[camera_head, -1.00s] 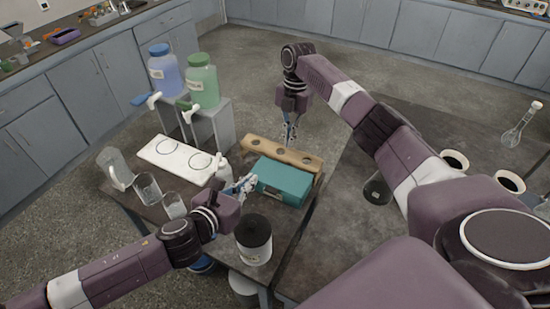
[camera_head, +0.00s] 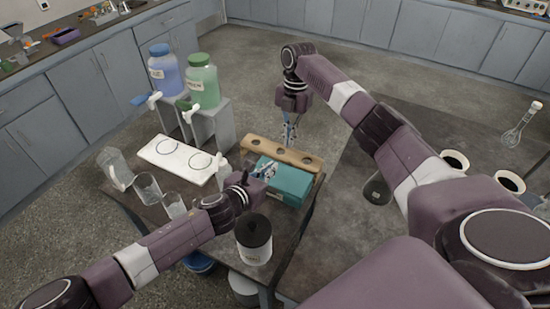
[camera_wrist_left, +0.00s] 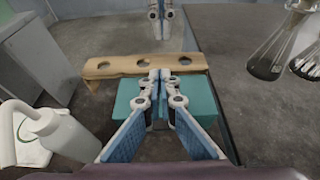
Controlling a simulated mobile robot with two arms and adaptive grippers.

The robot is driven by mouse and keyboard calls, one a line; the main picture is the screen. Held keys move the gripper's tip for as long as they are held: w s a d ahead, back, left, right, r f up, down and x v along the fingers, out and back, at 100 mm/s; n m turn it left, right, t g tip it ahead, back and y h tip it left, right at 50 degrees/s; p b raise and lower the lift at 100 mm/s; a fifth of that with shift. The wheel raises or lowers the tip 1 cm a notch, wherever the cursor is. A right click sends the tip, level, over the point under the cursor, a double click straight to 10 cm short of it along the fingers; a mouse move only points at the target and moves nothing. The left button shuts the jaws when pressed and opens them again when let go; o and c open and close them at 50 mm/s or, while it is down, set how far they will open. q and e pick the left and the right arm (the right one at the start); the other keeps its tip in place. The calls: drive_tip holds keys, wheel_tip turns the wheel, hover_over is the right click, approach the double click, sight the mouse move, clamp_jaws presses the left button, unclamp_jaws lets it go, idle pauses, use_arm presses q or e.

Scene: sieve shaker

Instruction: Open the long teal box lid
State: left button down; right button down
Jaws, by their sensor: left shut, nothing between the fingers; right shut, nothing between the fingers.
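The long teal box (camera_head: 290,184) sits on the dark table in front of the wooden rack, and its lid looks closed. It also shows in the left wrist view (camera_wrist_left: 203,103), partly hidden behind my left fingers. My left gripper (camera_head: 268,170) is shut and empty, over the left part of the teal lid; I cannot tell whether it touches. In the left wrist view its fingertips (camera_wrist_left: 160,75) meet near the box's far edge. My right gripper (camera_head: 289,139) is shut and empty, pointing down just behind the wooden rack, apart from the box.
A wooden rack with holes (camera_head: 305,161) stands right behind the box. A white squeeze bottle (camera_wrist_left: 50,130) is left of my left gripper. A dark-lidded jar (camera_head: 254,239) stands in front, glass beakers (camera_head: 147,187) at left. Flasks (camera_wrist_left: 275,45) stand at right.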

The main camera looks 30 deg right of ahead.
use_arm(q)
drive_tip(key=d, duration=0.1)
drive_tip(key=w+r, duration=0.1)
drive_tip(key=d, duration=0.1)
drive_tip(key=shift+w+d+r, duration=0.25)
drive_tip(key=shift+w+d, duration=0.05)
use_arm(e)
drive_tip(key=c, duration=2.6)
unclamp_jaws()
drive_tip(key=shift+c, duration=0.2)
drive_tip(key=o, duration=1.2)
drive_tip(key=shift+o, duration=0.2)
